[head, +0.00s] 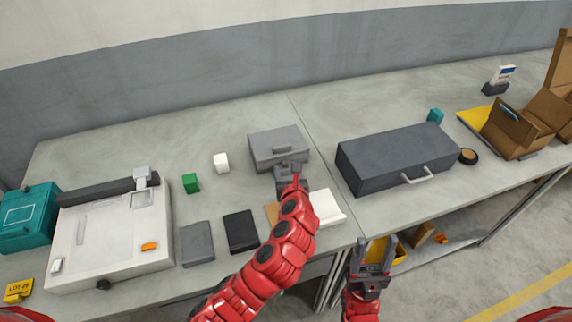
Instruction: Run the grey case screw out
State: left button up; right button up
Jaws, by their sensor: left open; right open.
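A small grey case (262,143) with a handle on its lid sits on the table at the centre of the head view. Its lid looks closed. My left gripper (291,168) is open at the front face of this case, close to or touching it; I cannot tell which. No screw can be made out; the gripper covers part of the case front. My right gripper (373,246) is open and empty, low in front of the table's edge. A larger dark grey case (385,152) with a light handle lies to the right.
A white machine (110,243) and a teal box (29,218) stand at the left. Green (191,183) and white (221,162) blocks, a grey pad (197,243), a black pad (240,231) and a white item (327,207) lie near the small case. Cardboard boxes (512,132) stand far right.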

aim_at(285, 164)
pick_arm(q)
jog(key=shift+x, duration=1.65)
jog(key=shift+c, duration=0.2)
grip_shut()
